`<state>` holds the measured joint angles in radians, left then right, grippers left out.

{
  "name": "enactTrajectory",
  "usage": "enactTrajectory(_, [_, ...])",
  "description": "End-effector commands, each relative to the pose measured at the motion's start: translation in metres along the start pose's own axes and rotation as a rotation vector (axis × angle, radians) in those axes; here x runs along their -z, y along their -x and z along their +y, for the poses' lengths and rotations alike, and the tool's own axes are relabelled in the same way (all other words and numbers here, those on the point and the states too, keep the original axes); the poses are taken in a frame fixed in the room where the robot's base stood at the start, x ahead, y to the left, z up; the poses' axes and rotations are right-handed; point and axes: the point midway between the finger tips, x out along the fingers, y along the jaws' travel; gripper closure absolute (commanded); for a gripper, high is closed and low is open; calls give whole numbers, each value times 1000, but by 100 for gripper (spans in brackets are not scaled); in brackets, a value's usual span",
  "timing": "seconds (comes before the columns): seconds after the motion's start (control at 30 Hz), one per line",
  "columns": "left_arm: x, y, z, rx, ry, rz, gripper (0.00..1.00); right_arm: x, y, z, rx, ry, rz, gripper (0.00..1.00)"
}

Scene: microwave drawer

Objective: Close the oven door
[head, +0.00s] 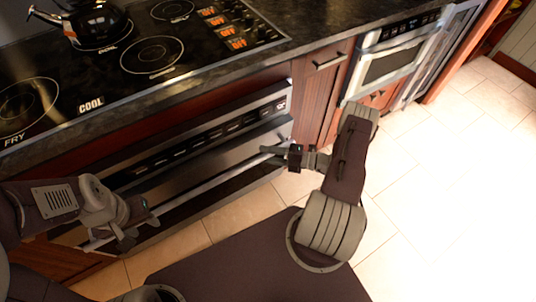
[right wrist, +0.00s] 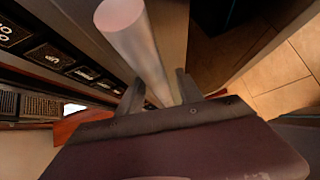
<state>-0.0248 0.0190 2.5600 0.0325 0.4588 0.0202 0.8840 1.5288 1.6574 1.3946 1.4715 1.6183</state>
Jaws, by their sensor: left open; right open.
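The oven (head: 190,143) is a steel unit under the cooktop, with a row of dark buttons along its top. Its door has a long pale bar handle (head: 205,188); how far the door stands out from the oven front is hard to tell. My right gripper (head: 268,155) is open at the handle's right end. In the right wrist view the handle (right wrist: 140,45) runs between the two spread fingers (right wrist: 160,92); contact is unclear. My left gripper (head: 122,240) is open near the handle's left end, and my arm hides part of the door there.
The black cooktop (head: 150,55) above carries a kettle (head: 98,22) at the back left. A wooden cabinet (head: 320,95) and a microwave drawer (head: 395,62) stand right of the oven. The tiled floor (head: 440,190) at the right is clear.

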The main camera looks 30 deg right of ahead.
Motion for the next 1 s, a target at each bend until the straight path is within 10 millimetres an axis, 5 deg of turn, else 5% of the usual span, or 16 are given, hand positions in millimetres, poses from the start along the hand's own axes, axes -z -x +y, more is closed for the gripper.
enactTrajectory(0.17, [0, 0, 0, 0, 0, 0, 57, 0, 0, 0, 0, 0, 0, 60])
enactTrajectory(0.3, [0, 0, 0, 0, 0, 0, 57, 0, 0, 0, 0, 0, 0, 99])
enactTrajectory(0.33, [0, 0, 0, 0, 0, 0, 57, 0, 0, 0, 0, 0, 0, 100])
enactTrajectory(1.0, [0, 0, 0, 0, 0, 0, 57, 0, 0, 0, 1, 0, 1, 100])
